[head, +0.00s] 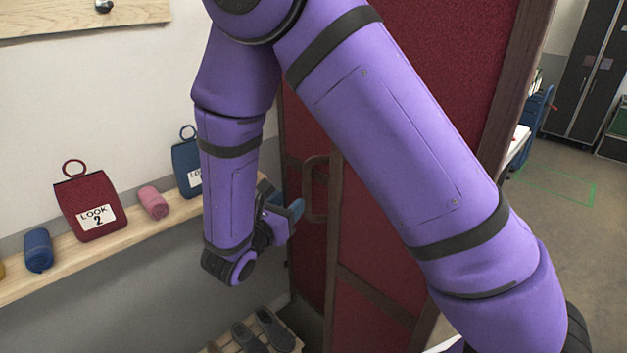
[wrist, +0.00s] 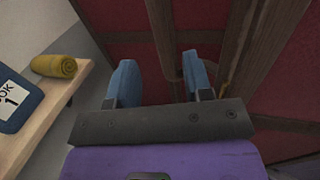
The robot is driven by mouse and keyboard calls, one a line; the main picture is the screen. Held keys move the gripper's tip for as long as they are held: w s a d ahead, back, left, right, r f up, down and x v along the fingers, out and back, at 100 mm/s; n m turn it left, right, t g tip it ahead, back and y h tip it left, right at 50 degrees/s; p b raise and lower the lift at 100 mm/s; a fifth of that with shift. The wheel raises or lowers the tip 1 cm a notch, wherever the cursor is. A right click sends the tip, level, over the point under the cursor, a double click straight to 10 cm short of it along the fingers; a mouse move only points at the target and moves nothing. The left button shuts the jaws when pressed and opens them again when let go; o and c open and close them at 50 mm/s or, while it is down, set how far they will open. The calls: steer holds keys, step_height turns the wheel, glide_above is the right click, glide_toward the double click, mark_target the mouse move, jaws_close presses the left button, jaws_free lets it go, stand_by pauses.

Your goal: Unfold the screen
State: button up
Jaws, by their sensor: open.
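The folding screen (head: 435,55) has dark red panels in brown wooden frames and stands folded, its panels close together. A brown loop handle (head: 317,160) sits on its frame, just right of my gripper (head: 285,203) in the head view. My gripper is open, with its blue fingers pointing toward the screen. In the wrist view my gripper (wrist: 158,75) has a brown wooden bar (wrist: 163,35) showing beyond and between its fingers. I cannot tell whether that bar is the handle or frame, or whether the fingers touch it. The red panels (wrist: 110,15) fill the background there.
A wooden wall shelf (head: 120,235) at left holds a red pouch (head: 88,205), a blue pouch (head: 187,160) and rolled cloths. A low slatted rack with dark shoes (head: 268,328) stands below the gripper. Open floor (head: 560,210) lies at right, with dark cabinets behind.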

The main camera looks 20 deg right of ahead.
mark_target(305, 188)
steer(key=x, duration=1)
jaws_close()
